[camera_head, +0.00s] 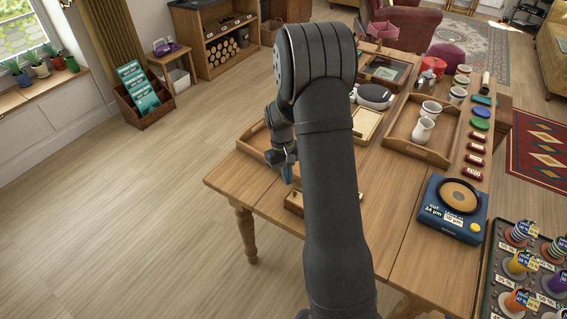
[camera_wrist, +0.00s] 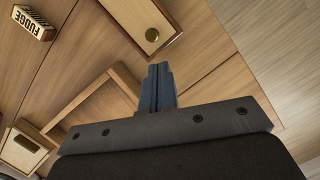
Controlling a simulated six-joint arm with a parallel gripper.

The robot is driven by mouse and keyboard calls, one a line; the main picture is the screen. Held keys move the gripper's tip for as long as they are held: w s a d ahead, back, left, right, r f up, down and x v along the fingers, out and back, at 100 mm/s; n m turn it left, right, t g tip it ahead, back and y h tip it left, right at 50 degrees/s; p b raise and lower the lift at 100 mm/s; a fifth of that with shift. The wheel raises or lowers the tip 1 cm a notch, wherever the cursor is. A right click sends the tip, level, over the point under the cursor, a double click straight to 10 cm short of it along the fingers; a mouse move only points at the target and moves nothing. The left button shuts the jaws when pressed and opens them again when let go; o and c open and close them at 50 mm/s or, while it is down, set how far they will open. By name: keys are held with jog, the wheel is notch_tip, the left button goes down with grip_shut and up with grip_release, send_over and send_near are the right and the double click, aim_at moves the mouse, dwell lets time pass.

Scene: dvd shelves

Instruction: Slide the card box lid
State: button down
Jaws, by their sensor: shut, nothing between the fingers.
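A small wooden box with a round brass knob, which looks like the card box (camera_wrist: 137,12), lies at the top of the wrist view, cut off by the frame edge. Its lid looks flat, with the knob near one end; I cannot tell whether the lid is shifted. In the head view the box (camera_head: 293,201) shows only partly, left of my arm, which hides the rest. My gripper (camera_wrist: 159,70) is shut and empty, its blue-grey fingers together over the table, apart from the box. In the head view my gripper (camera_head: 288,172) hangs above the table's left part.
A wooden tray (camera_wrist: 82,98) lies close to my fingers. A fudge box (camera_wrist: 33,22) and another wooden box (camera_wrist: 22,150) stand farther left in the wrist view.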

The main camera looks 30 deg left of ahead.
jog(key=shift+s+d+f, duration=0.3)
jog(key=shift+s+d, duration=0.15)
jog(key=shift+d, duration=0.35)
jog(key=shift+s+d+f, duration=0.1)
jog(key=shift+s+d, duration=0.05)
jog(key=shift+d, duration=0.3)
jog(key=shift+s+d+f, duration=0.1)
jog(key=shift+d, duration=0.35)
jog(key=shift+w+a+r, duration=0.15)
jog(key=shift+w+a, duration=0.05)
jog(key=shift+a, duration=0.15)
jog(key=w+a+v, duration=0.1)
jog(key=a+v, duration=0.1)
jog(key=v, duration=1)
jog(key=shift+w+a+f, duration=0.2)
jog(key=shift+f, duration=0.2)
